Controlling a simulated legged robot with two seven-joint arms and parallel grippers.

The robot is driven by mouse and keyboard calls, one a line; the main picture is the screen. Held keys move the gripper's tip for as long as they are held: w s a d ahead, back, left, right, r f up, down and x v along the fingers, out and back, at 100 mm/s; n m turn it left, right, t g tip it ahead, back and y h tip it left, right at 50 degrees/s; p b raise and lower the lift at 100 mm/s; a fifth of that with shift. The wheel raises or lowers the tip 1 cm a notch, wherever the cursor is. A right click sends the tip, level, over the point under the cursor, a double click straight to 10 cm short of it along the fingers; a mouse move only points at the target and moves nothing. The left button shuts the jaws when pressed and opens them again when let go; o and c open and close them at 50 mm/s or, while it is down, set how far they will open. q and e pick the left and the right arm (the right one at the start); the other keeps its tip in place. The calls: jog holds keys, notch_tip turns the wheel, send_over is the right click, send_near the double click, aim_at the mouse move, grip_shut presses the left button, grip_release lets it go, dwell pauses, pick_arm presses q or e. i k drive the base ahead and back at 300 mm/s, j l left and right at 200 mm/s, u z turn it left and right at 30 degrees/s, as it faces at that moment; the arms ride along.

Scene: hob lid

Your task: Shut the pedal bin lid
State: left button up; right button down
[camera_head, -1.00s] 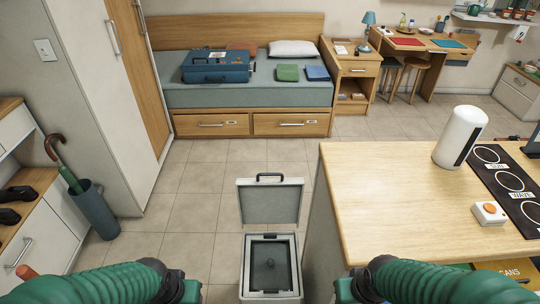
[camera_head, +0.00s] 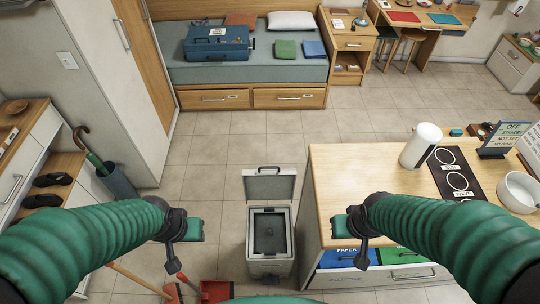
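The grey pedal bin (camera_head: 270,268) stands on the tiled floor at the lower middle of the head view. Its lid (camera_head: 269,187) is open, standing up at the back edge with a dark handle on top. The open top shows a dark inner bucket. My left gripper (camera_head: 184,240) is to the left of the bin, apart from it. My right gripper (camera_head: 352,236) is to the right of the bin, in front of the counter side. Both look empty. Their fingers are too dark and small to tell open from shut.
A wooden-topped counter (camera_head: 360,195) stands close on the bin's right, with a white cylinder (camera_head: 421,146) and hob on it. A red dustpan (camera_head: 214,290) lies on the floor at lower left. The floor behind the bin is clear.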

aim_at(272, 182)
jog(key=i+u, duration=0.2)
jog(key=u, duration=0.25)
jog(key=i+l+u, duration=0.15)
jog(key=u, duration=0.25)
